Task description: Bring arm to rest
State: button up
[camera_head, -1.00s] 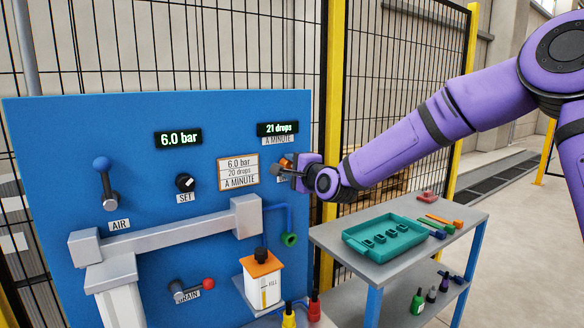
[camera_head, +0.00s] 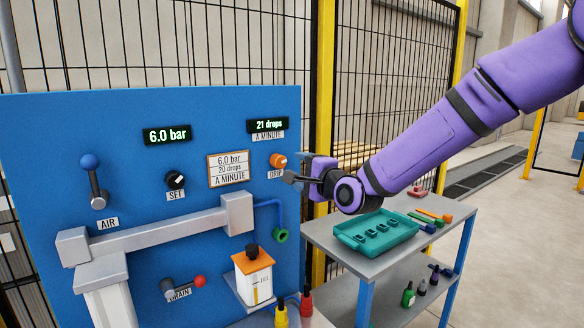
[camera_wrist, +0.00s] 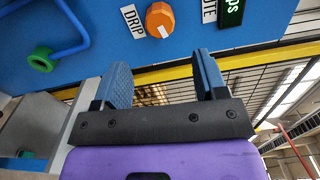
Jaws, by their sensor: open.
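My purple arm reaches in from the upper right in the head view, and my gripper (camera_head: 290,174) is just off the right part of the blue panel (camera_head: 120,130). In the wrist view my gripper (camera_wrist: 162,80) has its two fingers apart with nothing between them. The orange DRIP knob (camera_head: 278,160) is on the panel to the left of the gripper, clear of the fingers. The knob also shows in the wrist view (camera_wrist: 160,20), beyond the fingertips. The displays read 6.0 bar (camera_head: 167,136) and 21 drops a minute (camera_head: 268,125).
A grey cart (camera_head: 345,268) with a green tray (camera_head: 350,238) and several small tools stands below my arm. The panel bears an AIR lever (camera_head: 95,180), a SET knob (camera_head: 175,180) and a DRAIN lever (camera_head: 180,286). A yellow fence post (camera_head: 322,80) stands behind. Floor at the right is open.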

jog(key=shift+v, duration=0.9)
jog(key=s+d+r+n+g+h, duration=0.1)
jog(key=s+d+n+g+h, duration=0.6)
jog(key=s+d, duration=0.85)
jog(key=s+d+n+g+h, duration=0.1)
jog(key=s+d, duration=0.4)
jog(key=s, duration=0.5)
jog(key=s+d+n+g+h, duration=0.1)
jog(key=s+d+n, duration=0.3)
jog(key=s, duration=0.7)
jog(key=shift+d+r+g+h, duration=0.4)
jog(key=shift+d+h, duration=0.1)
jog(key=shift+d, duration=0.15)
